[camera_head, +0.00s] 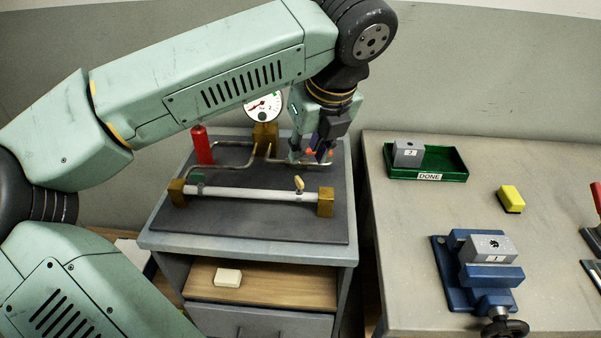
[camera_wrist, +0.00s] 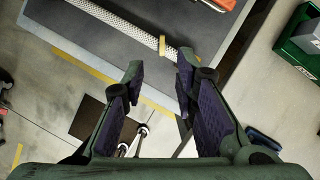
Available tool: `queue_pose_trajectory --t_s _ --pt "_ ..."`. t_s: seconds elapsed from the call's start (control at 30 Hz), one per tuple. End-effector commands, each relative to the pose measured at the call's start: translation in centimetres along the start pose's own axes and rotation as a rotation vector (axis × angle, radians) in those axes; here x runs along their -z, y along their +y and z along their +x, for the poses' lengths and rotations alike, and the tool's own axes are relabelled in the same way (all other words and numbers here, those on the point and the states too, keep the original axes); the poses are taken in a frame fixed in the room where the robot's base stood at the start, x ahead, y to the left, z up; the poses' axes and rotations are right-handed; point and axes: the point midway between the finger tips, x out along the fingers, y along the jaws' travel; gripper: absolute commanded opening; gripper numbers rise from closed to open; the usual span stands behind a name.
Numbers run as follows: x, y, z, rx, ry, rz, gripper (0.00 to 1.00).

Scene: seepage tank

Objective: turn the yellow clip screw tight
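The yellow clip screw (camera_head: 299,184) stands up from the white hose (camera_head: 250,195), near its right end. In the wrist view the yellow clip screw (camera_wrist: 163,45) shows just beyond my fingertips, on the braided hose (camera_wrist: 120,25). My gripper (camera_head: 310,156) hangs above and behind the screw in the head view. In the wrist view my gripper (camera_wrist: 160,66) is open, with a gap between the fingers and nothing held. The fingers do not appear to touch the screw. The hose's right end is hidden by a finger in the wrist view.
Brass blocks (camera_head: 326,202) hold the hose ends. Metal pipes (camera_head: 240,166), a gauge (camera_head: 263,106) and a red cylinder (camera_head: 202,146) stand behind. On the right bench are a green DONE tray (camera_head: 427,162), a yellow block (camera_head: 510,199) and a blue vise (camera_head: 464,275).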

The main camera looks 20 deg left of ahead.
Motion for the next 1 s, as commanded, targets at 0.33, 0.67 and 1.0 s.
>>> queue_pose_trajectory --t_s 0.33,0.67,1.0 --pt "0.3 -0.2 6.7 0.007 0.005 0.004 0.27" --pt "0.2 -0.3 9.7 0.008 0.003 0.007 0.27" --pt "0.2 -0.3 9.8 0.009 0.003 0.007 0.23"
